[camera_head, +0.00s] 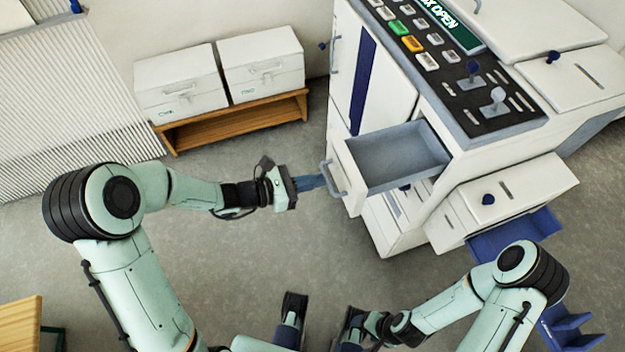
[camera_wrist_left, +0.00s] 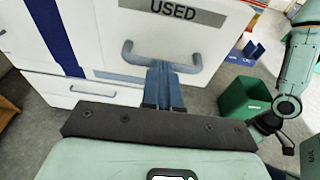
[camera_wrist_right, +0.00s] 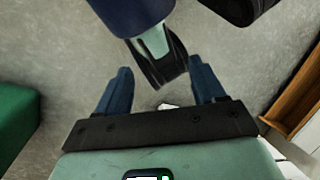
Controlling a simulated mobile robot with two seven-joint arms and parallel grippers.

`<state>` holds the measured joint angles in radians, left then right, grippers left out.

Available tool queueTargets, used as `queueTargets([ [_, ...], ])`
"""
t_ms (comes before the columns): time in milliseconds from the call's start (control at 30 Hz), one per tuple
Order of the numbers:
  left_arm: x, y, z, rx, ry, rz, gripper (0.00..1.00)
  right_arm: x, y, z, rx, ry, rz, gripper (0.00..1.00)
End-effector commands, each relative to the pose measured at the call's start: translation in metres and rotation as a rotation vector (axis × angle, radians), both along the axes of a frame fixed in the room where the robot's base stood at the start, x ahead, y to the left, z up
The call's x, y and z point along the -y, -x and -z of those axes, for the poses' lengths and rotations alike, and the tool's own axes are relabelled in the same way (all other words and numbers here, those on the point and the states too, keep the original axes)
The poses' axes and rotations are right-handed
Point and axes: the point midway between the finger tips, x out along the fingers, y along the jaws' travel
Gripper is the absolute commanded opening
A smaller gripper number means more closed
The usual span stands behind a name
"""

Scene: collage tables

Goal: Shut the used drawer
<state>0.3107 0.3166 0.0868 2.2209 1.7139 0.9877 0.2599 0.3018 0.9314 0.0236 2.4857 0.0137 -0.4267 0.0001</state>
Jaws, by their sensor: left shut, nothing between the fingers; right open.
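The used drawer (camera_head: 352,185) stands pulled out of the white machine, its grey inside empty. In the left wrist view its white front carries a "USED" label (camera_wrist_left: 172,10) and a grey bar handle (camera_wrist_left: 190,64). My left gripper (camera_head: 322,181) is shut and empty, its blue fingers right at the handle. The left wrist view shows these fingers (camera_wrist_left: 160,75) over the middle of the handle bar; I cannot tell whether they touch it. My right gripper (camera_wrist_right: 160,85) is open and empty, low over the floor near my body, away from the drawer.
The white machine (camera_head: 400,85) has a control panel with buttons and levers on top. A lower white box (camera_head: 500,195) with a blue tray (camera_head: 515,235) juts out at right. Two white boxes stand on a wooden bench (camera_head: 235,120) at the back. A green bin (camera_wrist_left: 245,103) stands nearby.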

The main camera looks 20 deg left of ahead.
Motion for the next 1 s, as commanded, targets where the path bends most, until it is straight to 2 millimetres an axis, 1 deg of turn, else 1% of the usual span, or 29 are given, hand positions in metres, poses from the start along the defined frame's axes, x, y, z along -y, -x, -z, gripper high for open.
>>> queueTargets([
  [367,0.002,-0.001,0.0,0.001,-0.001,0.0,0.0,0.0,0.0,0.0,0.0,0.0,0.0,0.69],
  [467,0.008,-0.005,0.0,0.001,-0.001,0.002,0.0,0.0,0.0,0.002,0.002,0.001,0.001,0.69],
  [533,0.015,-0.01,0.001,0.002,0.0,0.004,0.0,0.0,-0.001,0.004,0.005,0.001,0.002,0.69],
  [667,0.039,-0.025,0.002,0.003,0.001,0.006,0.0,0.0,-0.004,0.01,0.012,0.002,0.003,0.69],
  [767,0.064,-0.041,0.002,0.003,0.002,0.007,0.0,0.0,-0.006,0.017,0.021,0.004,0.004,0.69],
  [1000,0.125,-0.082,0.003,0.001,0.002,0.006,0.0,0.014,-0.035,0.041,0.099,0.041,0.038,0.69],
])
